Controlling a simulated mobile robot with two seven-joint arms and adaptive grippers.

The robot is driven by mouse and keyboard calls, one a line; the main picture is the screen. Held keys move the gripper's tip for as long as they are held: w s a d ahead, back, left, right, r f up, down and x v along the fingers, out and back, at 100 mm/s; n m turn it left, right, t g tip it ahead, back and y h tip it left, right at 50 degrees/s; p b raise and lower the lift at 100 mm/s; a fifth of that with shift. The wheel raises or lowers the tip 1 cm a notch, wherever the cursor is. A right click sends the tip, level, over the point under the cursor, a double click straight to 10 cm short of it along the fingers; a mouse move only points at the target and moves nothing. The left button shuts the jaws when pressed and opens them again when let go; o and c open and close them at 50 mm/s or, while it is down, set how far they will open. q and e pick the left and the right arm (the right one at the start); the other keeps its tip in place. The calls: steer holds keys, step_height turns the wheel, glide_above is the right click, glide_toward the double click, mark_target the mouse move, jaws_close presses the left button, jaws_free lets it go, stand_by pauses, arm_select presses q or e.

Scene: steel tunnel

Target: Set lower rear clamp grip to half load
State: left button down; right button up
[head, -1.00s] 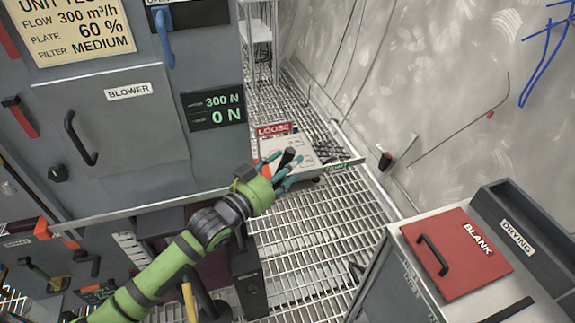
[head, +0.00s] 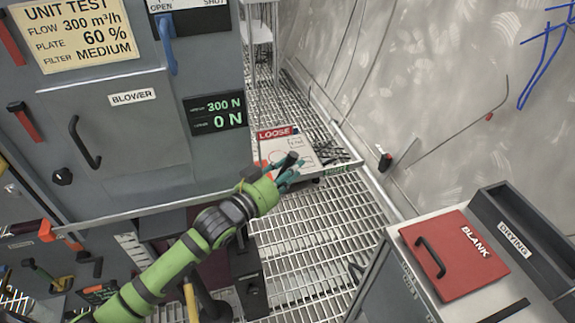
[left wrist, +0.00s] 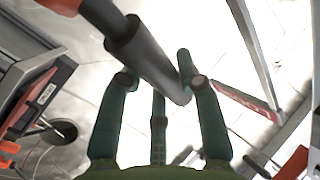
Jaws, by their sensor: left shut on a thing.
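My left gripper (head: 288,170) is beside the rear corner of the grey unit, in front of the white box marked LOOSE (head: 276,133). What the shaft joins is hidden. The display (head: 216,110) on the unit reads 300 N on the upper line and 0 N on the lower line. The clamp itself cannot be made out. My right gripper is not in view.
The unit has a BLOWER door (head: 125,130) with a black handle. A red BLANK lid (head: 455,252) and a DRYING bin (head: 525,235) stand at the lower right. Open metal grating (head: 320,240) lies between, and a steel wall (head: 430,90) rises at the right.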

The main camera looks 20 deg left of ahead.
arm_select(q)
steer(key=shift+w+d+r+g+p, duration=0.2)
steer(key=shift+w+d+g+p, duration=0.1)
steer(key=shift+p, duration=0.8)
steer(key=shift+d+m+y+p, duration=0.2)
steer(key=shift+m+y+p, duration=0.15)
steer(key=shift+p, duration=0.35)
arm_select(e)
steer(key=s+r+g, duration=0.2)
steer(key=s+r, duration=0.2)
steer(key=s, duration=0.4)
arm_select(q)
steer(key=d+f+g+y+p, duration=0.1)
steer(key=p, duration=0.2)
steer(key=w+f+m+g+y+p, duration=0.1)
steer(key=f+g+p, duration=0.1)
steer(key=p, duration=0.1)
steer(key=d+f+m+g+y+p, duration=0.1)
steer(key=p, duration=0.2)
steer(key=shift+w+d+f, duration=0.25)
steer(key=shift+w+d, duration=0.05)
steer(key=shift+w, duration=0.1)
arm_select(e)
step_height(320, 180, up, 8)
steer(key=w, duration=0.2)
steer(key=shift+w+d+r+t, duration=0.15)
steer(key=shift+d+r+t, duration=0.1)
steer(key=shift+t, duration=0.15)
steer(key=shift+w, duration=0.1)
